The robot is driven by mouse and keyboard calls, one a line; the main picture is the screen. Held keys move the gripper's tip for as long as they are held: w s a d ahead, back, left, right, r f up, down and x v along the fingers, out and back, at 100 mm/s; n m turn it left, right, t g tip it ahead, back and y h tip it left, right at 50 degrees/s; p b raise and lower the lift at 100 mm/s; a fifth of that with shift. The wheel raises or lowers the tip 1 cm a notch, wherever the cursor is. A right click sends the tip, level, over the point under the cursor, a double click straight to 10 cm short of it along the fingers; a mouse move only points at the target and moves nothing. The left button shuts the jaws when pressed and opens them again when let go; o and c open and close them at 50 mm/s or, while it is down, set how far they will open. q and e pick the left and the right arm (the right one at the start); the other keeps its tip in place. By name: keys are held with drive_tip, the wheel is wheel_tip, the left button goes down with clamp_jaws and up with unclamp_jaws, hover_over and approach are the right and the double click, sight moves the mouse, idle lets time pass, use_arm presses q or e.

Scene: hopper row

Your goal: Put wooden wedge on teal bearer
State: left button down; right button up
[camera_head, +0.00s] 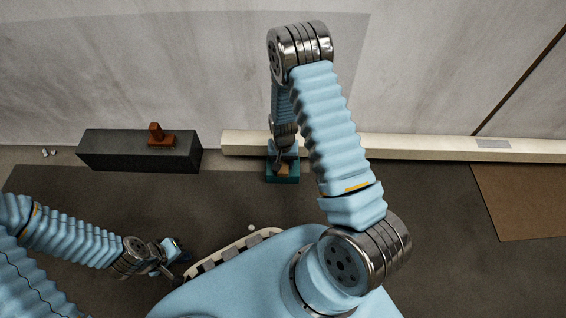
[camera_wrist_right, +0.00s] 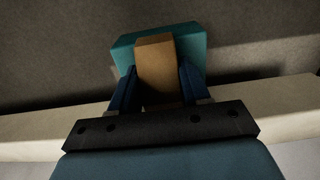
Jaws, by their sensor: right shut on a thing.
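The teal bearer (camera_head: 283,179) is a block on the floor in front of the pale beam, near the middle of the head view. It also shows at the top of the right wrist view (camera_wrist_right: 192,38). The wooden wedge (camera_wrist_right: 156,68) is tan and sits between the two dark blue fingers of my right gripper (camera_wrist_right: 157,82), which is shut on it. The wedge overlaps the bearer in the wrist view; I cannot tell whether they touch. In the head view my right arm hides most of the wedge. My left gripper (camera_head: 174,262) is at the lower left, away from both.
A dark box (camera_head: 110,150) with an orange-brown brush (camera_head: 158,137) on top stands at left. A long pale beam (camera_head: 430,148) runs along the wall. A brown board (camera_head: 525,200) lies at right. Small pale bits (camera_head: 48,153) lie at far left. Dark floor between is mostly clear.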

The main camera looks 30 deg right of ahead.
sight(283, 162)
drive_tip(key=shift+f, duration=0.15)
drive_tip(key=o, duration=1.1)
drive_tip(key=shift+c, duration=0.2)
wheel_tip(283, 162, up, 12)
drive_tip(key=p, duration=0.3)
drive_tip(key=s+a+f+n+y, duration=0.2)
drive_tip(key=s+a, duration=0.5)
drive_tip(key=a, duration=0.1)
drive_tip(key=s+a+f+n+y, duration=0.2)
drive_tip(key=s+a+f, duration=0.1)
drive_tip(key=s+a, duration=0.4)
drive_tip(key=shift+s+a+f+t, duration=0.25)
drive_tip(key=shift+a+t, duration=0.15)
drive_tip(key=shift+a, duration=0.1)
